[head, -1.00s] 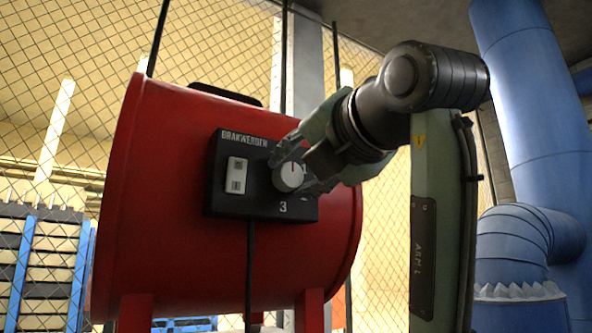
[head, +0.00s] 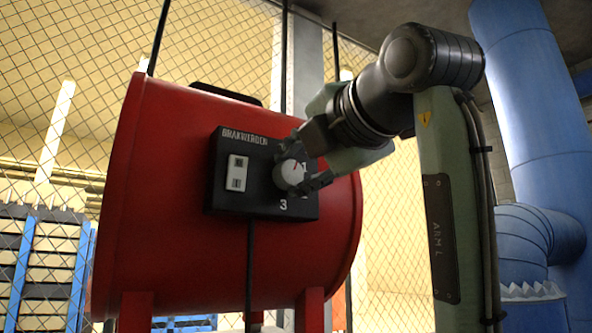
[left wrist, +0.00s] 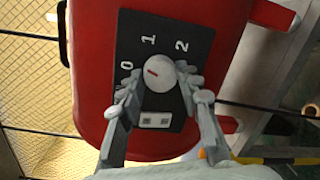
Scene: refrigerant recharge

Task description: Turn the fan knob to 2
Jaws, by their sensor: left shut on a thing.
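The fan is a red drum (head: 180,200) with a black control box (head: 262,207) on its side. The round pale knob (head: 288,175) sits on the right part of this box. My left gripper (head: 303,170) comes from the right and is shut on the knob, one finger above it and one below. In the left wrist view the knob (left wrist: 161,75) lies between the two fingers. Its red mark points between the 0 and the 1, nearer the 0. The 2 (left wrist: 181,46) is visible there. In the head view the 3 shows, and the gripper hides other numbers.
A white rocker switch (head: 237,173) sits left of the knob on the box. A black cable (head: 250,270) hangs below the box. A wire mesh fence (head: 75,120) stands behind the fan. Large blue pipes (head: 530,130) stand at the right.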

